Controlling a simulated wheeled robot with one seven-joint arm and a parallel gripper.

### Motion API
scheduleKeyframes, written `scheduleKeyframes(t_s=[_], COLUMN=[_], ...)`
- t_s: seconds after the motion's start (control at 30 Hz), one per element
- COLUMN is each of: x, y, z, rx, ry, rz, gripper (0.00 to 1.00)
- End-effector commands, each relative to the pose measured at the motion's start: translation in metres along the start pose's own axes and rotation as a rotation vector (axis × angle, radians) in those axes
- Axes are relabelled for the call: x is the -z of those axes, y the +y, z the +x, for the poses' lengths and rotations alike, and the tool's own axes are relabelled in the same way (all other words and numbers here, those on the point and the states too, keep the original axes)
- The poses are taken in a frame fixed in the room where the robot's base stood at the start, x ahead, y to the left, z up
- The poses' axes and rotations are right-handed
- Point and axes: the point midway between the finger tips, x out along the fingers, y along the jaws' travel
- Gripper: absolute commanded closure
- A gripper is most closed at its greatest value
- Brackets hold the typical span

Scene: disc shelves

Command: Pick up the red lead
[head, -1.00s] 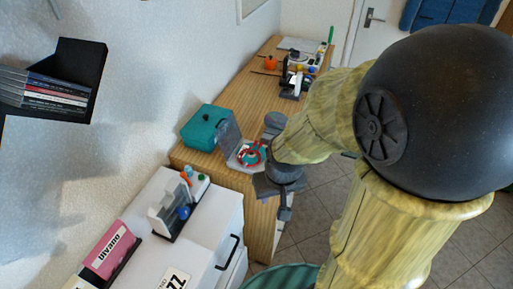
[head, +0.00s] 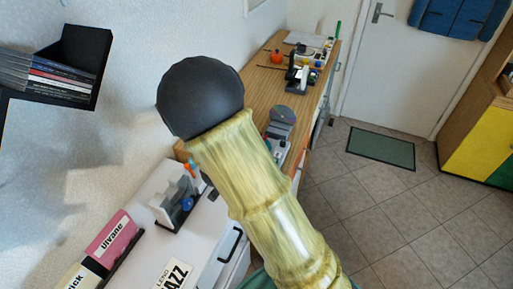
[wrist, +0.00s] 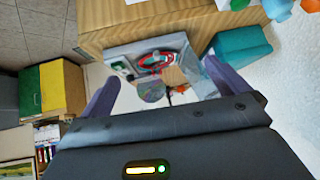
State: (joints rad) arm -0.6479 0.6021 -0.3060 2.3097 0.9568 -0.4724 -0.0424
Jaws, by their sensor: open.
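The red lead (wrist: 155,59) shows in the wrist view as a red loop inside an open grey case (wrist: 120,52) on the wooden desk.
A teal box (wrist: 240,46) stands beside the case. The wooden desk (head: 262,92) holds several items at its far end. A white cabinet (head: 205,235) with a grey device (head: 170,205) stands nearer. A black disc rack (head: 85,55) hangs on the left wall. The tiled floor at right is open.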

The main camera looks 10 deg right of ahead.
Motion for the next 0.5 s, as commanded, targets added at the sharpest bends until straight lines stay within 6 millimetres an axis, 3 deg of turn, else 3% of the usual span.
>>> scheduleKeyframes(t_s=[0.1, 0.23, 0.5], x=[-0.0066, -0.0061, -0.0038], y=[-0.0097, -0.0120, -0.0114], z=[0.0139, 0.0136, 0.0094], rx=[-0.092, -0.166, -0.203], ry=[0.178, 0.342, 0.427], rz=[0.018, 0.035, 0.050], gripper=[0.00, 0.00, 0.00])
